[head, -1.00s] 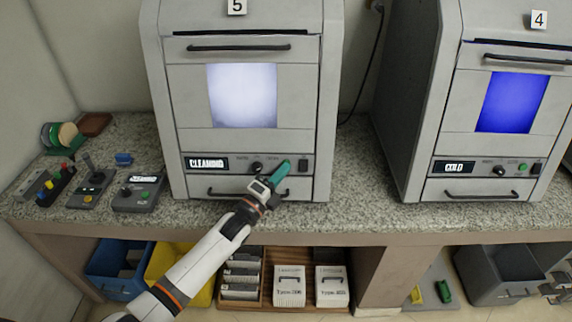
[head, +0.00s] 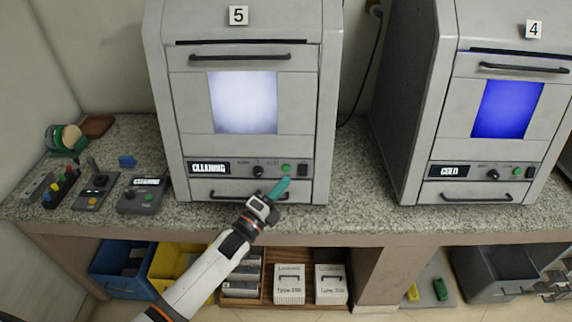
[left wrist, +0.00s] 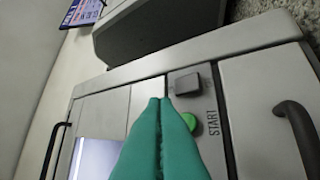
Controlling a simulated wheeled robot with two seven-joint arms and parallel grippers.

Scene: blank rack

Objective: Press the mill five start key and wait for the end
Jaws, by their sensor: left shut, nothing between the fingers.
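Mill five (head: 312,110) stands on the counter under a "5" plate. Its window (head: 243,102) glows pale white and its display (head: 209,168) reads "CLEANING". Its green start key (head: 286,168) is on the front panel, and in the left wrist view the key (left wrist: 190,122) sits beside the word START. My left gripper (head: 284,182) has teal fingers, shut and empty, with the tips just below and in front of the key. In the left wrist view the fingers (left wrist: 160,102) partly cover the panel near the key; contact cannot be told. My right gripper is not in view.
Mill four (head: 405,120) stands to the right with a blue window and a "COLD" display (head: 450,171). Small control boxes (head: 140,195) sit at the counter's left. Blue (head: 118,272) and yellow bins are below. The counter between the mills is clear.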

